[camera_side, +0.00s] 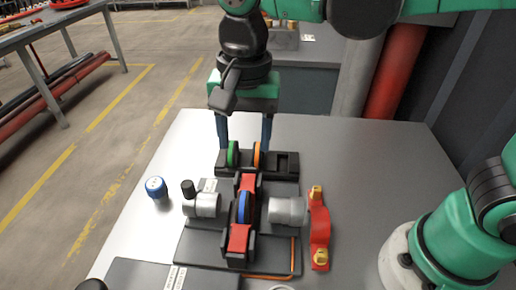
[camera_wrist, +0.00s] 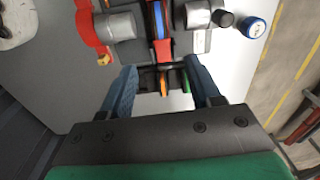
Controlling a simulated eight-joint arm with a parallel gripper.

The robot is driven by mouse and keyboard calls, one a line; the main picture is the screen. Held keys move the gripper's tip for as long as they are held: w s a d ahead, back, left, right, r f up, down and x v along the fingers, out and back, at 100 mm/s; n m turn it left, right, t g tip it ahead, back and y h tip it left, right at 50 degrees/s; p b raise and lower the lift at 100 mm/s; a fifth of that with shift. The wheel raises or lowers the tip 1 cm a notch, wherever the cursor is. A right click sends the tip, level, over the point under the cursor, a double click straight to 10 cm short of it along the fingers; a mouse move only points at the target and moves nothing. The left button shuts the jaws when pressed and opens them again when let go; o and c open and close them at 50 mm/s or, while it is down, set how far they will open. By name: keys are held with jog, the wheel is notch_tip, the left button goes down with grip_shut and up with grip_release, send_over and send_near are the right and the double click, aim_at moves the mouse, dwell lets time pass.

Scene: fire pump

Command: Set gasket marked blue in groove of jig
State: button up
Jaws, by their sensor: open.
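The blue-marked gasket (camera_side: 244,207) stands upright in the middle of the jig (camera_side: 197,249), between two red blocks. Its blue edge also shows in the wrist view (camera_wrist: 158,20). Its lower part is hidden, so I cannot tell how deep it sits in the groove. A green gasket (camera_side: 232,154) and an orange gasket (camera_side: 257,155) stand in the black rack (camera_side: 287,164) behind the jig. My gripper (camera_side: 244,146) is open and empty, its blue fingers apart at the rack, behind the two gaskets. In the wrist view, my gripper (camera_wrist: 162,70) has the rack between its fingers.
Grey cylindrical fittings (camera_side: 288,210) flank the jig's middle. A red bracket with yellow ends (camera_side: 319,230) stands at right. A blue-capped round part (camera_side: 156,187) sits at left. The grey table (camera_side: 371,165) is clear at right and far left.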

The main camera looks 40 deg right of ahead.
jog(key=d+f+n+t, duration=0.3)
jog(key=d+n+t, duration=0.3)
jog(key=d, duration=0.8)
jog(key=shift+s+d+n+t, duration=0.25)
jog(key=shift+s+n+t, duration=0.2)
jog(key=shift+n, duration=0.75)
